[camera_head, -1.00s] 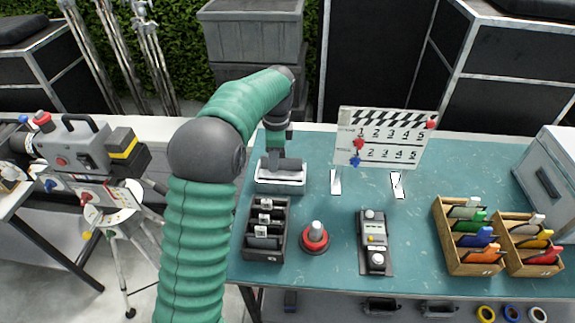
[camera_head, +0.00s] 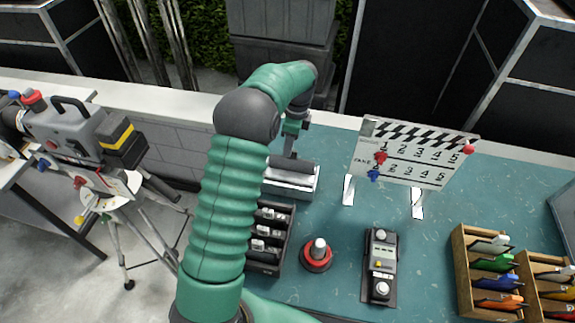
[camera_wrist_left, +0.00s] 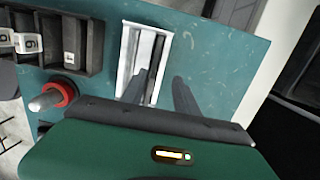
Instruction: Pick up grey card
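The grey card seems to be the dark grey flat piece (camera_head: 292,165) in a white-edged holder (camera_head: 290,192) at the table's far left edge. In the left wrist view the white holder (camera_wrist_left: 127,52) has grey and dark strips inside; I cannot tell exactly which is the card. My left gripper (camera_head: 291,152) points down at the holder from behind. In the wrist view its two dark fingers (camera_wrist_left: 162,92) are apart, one over the holder and one to its right, with nothing clearly held. My arm does not cover the holder in the head view. My right gripper is not in view.
A black compartment box (camera_head: 268,255) stands close in front of the holder. A red-based knob (camera_head: 318,255), a control box (camera_head: 381,268), a clapperboard (camera_head: 415,155) and wooden marker crates (camera_head: 465,275) stand to the right. A camera on a tripod (camera_head: 85,135) is left.

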